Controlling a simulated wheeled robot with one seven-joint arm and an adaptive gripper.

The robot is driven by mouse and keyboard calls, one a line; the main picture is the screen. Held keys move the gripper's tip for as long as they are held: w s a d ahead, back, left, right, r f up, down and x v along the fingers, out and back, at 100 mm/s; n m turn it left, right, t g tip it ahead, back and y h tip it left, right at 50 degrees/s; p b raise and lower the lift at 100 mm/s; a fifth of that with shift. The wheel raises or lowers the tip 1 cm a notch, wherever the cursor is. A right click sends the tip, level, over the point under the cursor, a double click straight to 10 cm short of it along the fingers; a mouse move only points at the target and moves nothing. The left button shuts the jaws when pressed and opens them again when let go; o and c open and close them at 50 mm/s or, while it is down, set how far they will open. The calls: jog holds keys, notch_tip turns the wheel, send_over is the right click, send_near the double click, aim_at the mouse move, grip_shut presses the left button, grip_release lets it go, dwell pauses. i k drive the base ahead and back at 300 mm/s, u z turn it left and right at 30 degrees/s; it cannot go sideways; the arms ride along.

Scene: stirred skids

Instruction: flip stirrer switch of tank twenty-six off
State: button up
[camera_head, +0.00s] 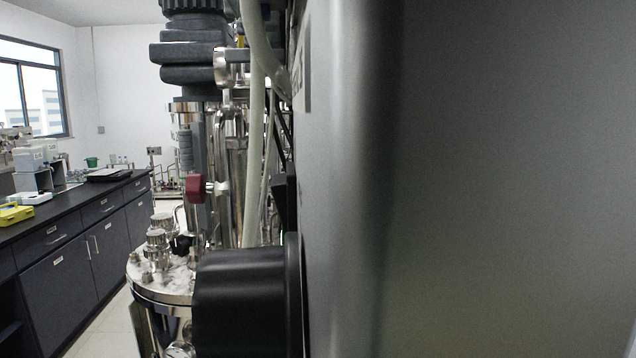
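A steel tank (160,292) with fittings on its round lid stands left of centre, partly hidden. A dark grey stirrer motor (192,45) sits above it near the top edge. A large grey cabinet (480,180) fills the right half of the view, very close and seen almost edge-on. Part of some lettering shows near its left edge. No switch can be made out, and no number for tank twenty-six is readable. My gripper is not in view.
A black rounded housing (243,302) sticks out left of the cabinet's edge. A dark lab bench (75,225) with instruments runs along the left. A strip of clear floor (108,325) lies between.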

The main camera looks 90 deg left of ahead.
aim_at(278, 187)
jog(key=k, duration=1)
jog(key=u, duration=0.3)
jog(key=k, duration=1.55)
jog(key=u, duration=0.35)
